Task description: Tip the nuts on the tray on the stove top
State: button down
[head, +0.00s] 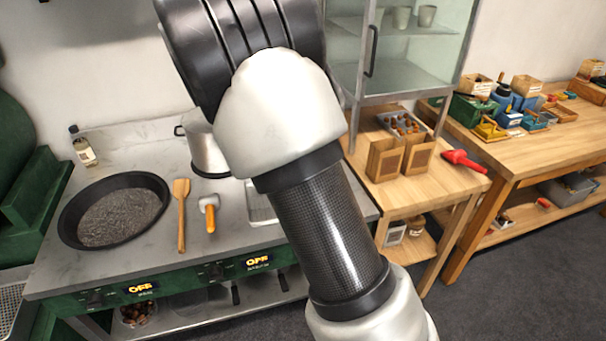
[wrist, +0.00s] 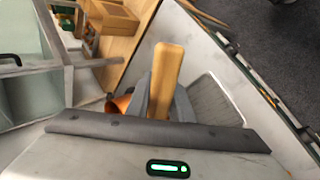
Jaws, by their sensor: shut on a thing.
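My gripper (wrist: 166,110) is shut on a pale wooden handle (wrist: 168,68) in the wrist view. What the handle belongs to is not clear. A rounded orange-brown thing (wrist: 118,104) shows just left of the fingers; I cannot tell whether it joins the handle. The metal tray (wrist: 213,98) lies on the stove top, right of the fingers. In the head view my arm hides the gripper and most of the tray (head: 259,208). No nuts are visible on the part that shows. Brown nuts (head: 405,122) sit in a grey container on the wooden table.
On the stove top (head: 120,258) are a black pan (head: 113,210), a wooden spatula (head: 181,215), an orange-handled tool (head: 210,212), a pot (head: 203,150) and a bottle (head: 84,150). A glass cabinet (head: 410,50) stands behind. Two wooden boxes (head: 385,158) and a red scoop (head: 462,160) are right.

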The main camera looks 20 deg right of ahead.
jog(key=shift+s+a+f+t+h+b, duration=0.25)
jog(key=shift+h+b, duration=0.2)
jog(key=shift+b, duration=1)
jog(key=shift+s+a+f+t+h+b, duration=0.1)
jog(key=shift+a+t+h+b, duration=0.25)
jog(key=shift+b, duration=1.1)
jog(key=s+a+f+t+h+b, duration=0.3)
jog(key=a+f+t+h+b, duration=0.2)
jog(key=h+b, duration=0.6)
jog(key=f+t+b, duration=0.1)
jog(key=t+b, duration=0.1)
jog(key=b, duration=0.4)
jog(key=shift+f+h+b, duration=0.25)
jog(key=shift+h+b, duration=0.1)
jog(key=shift+h, duration=0.05)
